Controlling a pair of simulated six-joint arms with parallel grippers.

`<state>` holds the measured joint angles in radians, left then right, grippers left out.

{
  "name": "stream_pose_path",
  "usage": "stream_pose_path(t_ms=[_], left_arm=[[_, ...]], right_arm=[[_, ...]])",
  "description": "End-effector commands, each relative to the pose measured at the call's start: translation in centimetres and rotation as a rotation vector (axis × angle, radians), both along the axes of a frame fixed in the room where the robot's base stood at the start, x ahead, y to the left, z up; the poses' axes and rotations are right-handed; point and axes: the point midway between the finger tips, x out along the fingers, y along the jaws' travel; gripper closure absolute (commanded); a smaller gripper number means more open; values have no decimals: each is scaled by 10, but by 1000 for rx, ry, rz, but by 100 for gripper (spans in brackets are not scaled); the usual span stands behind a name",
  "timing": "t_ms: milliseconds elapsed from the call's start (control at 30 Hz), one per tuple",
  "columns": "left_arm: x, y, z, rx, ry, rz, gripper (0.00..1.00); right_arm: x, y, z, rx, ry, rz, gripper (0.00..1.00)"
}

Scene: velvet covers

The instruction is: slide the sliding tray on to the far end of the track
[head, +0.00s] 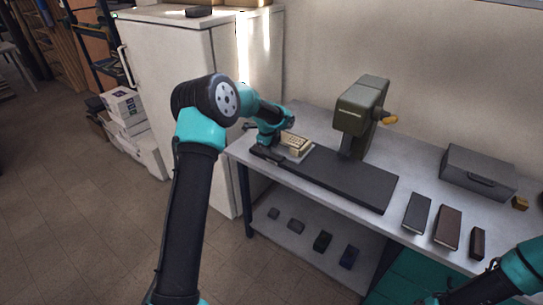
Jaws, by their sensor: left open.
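The sliding tray (309,152) is a light grey plate with a beige ribbed block (296,142) on it. It sits near the left end of the dark track (345,182), which runs along the table toward the right, past the foot of an olive-green machine (362,105). My left gripper (266,151) is open, pointing down at the track's left end, just left of the tray. I cannot tell whether it touches the tray. My right arm enters at the bottom right; its gripper (432,299) is only partly seen at the picture's lower edge.
A grey case (478,172) and several dark books (447,227) lie on the table's right side. The track right of the tray looks clear. A lower shelf (270,232) holds small dark items.

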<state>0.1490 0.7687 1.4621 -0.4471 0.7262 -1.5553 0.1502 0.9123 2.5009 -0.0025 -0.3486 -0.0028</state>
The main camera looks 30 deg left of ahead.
Motion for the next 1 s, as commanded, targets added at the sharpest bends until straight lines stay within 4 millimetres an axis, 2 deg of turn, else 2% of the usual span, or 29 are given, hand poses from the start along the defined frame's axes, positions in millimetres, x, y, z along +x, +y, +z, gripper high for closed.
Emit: stream_pose_path(t_ms=[100, 300, 700, 1000], left_arm=[[3, 0, -21, -1, 2, 0, 60], [8, 0, -43, 0, 0, 0, 60], [9, -1, -48, 0, -1, 0, 61], [9, -1, -48, 0, -1, 0, 90]], right_arm=[[0, 0, 0, 0, 0, 0, 57], [0, 0, 0, 0, 0, 0, 57], [0, 0, 0, 0, 0, 0, 57], [0, 0, 0, 0, 0, 0, 57]])
